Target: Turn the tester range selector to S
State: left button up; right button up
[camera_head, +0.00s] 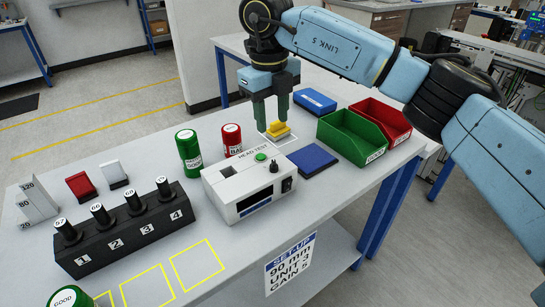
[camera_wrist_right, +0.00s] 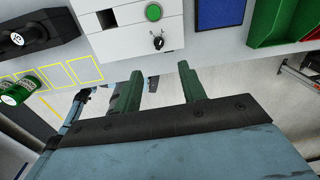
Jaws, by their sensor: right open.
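The tester (camera_head: 222,189) is a white box marked HEAD TEST, standing on the table with a green button (camera_head: 260,156) on top. Its small black selector knob (camera_head: 274,166) is beside the button, and it also shows in the right wrist view (camera_wrist_right: 158,43). My right gripper (camera_head: 271,119) is open, fingers pointing down, above the table behind the tester. It is apart from the knob. In the wrist view the knob appears just beyond the gap between the fingertips (camera_wrist_right: 160,69). My left gripper is out of view.
A yellow block (camera_head: 277,130) lies near the right fingers. Green (camera_head: 356,136) and red (camera_head: 384,124) bins stand right, a blue pad (camera_head: 304,160) nearby. Green (camera_head: 188,153) and red cans, and a black numbered rack (camera_head: 128,232), stand left. The front sign (camera_head: 291,263) reads GAIN S.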

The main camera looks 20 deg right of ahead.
aim_at(273, 162)
notch_tip(273, 162, down, 12)
jog(key=shift+d+f, duration=0.1)
jog(key=shift+d, duration=0.05)
dwell(0.3)
grip_shut()
